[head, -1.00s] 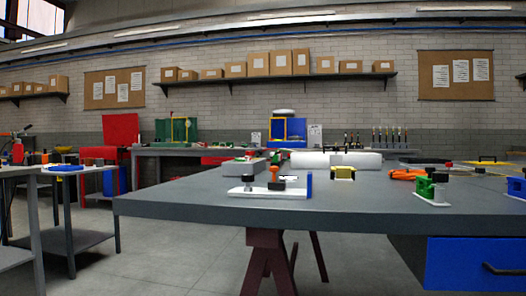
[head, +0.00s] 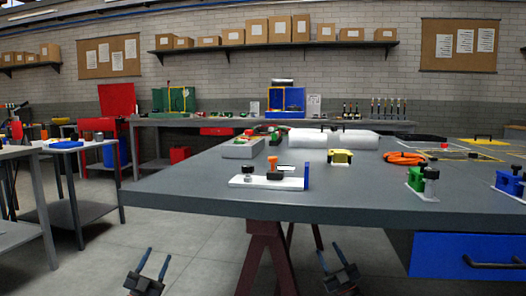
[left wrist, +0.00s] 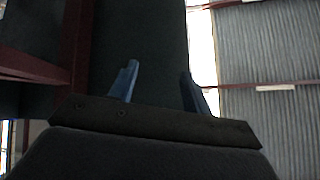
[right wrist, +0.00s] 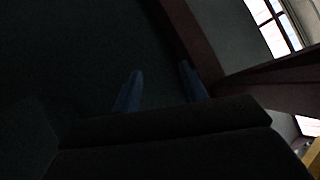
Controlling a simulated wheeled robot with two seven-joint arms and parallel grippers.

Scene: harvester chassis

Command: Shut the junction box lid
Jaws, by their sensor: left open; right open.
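I cannot tell for sure which thing is the junction box. A light grey box (head: 243,149) stands on the left part of the grey table (head: 210,182), too small in view to show a lid clearly. My left gripper (head: 157,254) is open and empty, low in front of the table at its left. My right gripper (head: 329,250) is open and empty, below the table's front edge. The left wrist view shows open blue fingers (left wrist: 158,88) with nothing between them. The dark right wrist view also shows parted fingers (right wrist: 160,88).
Near the front edge stands a white base (head: 265,184) with knobs and a blue plate. A yellow part (head: 340,157), orange cable (head: 404,158), green clamp (head: 416,178) and blue clamp (head: 508,183) lie to the right. A trestle (head: 262,250) and blue drawer (head: 465,256) are below the tabletop.

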